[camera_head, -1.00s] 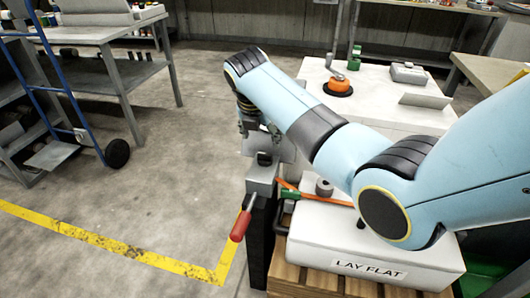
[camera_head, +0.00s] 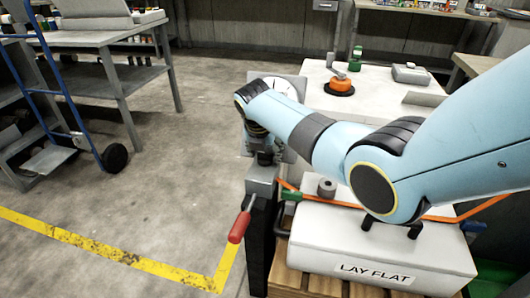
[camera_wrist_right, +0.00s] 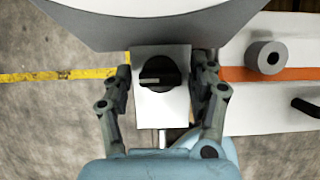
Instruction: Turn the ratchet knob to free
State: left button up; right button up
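The ratchet knob is a round black knob with a pale pointer mark (camera_wrist_right: 157,73) on a grey block. In the right wrist view it sits between the two fingers of my right gripper (camera_wrist_right: 160,88). The fingers are open, one on each side, with gaps to the knob. In the head view the dark knob (camera_head: 265,158) shows on top of the grey block (camera_head: 262,180), just below my right gripper (camera_head: 266,146), whose fingertips are small there. A red-handled lever (camera_head: 240,226) hangs from the block's front. My left gripper is in neither view.
A white case marked LAY FLAT (camera_head: 385,250) lies on a wooden pallet, with an orange strap (camera_head: 345,204) and a grey roller (camera_head: 326,187). A white dial (camera_head: 283,88) stands behind my right wrist. Open floor (camera_head: 150,190) lies to the left.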

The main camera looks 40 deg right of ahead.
jog(key=c, duration=0.9)
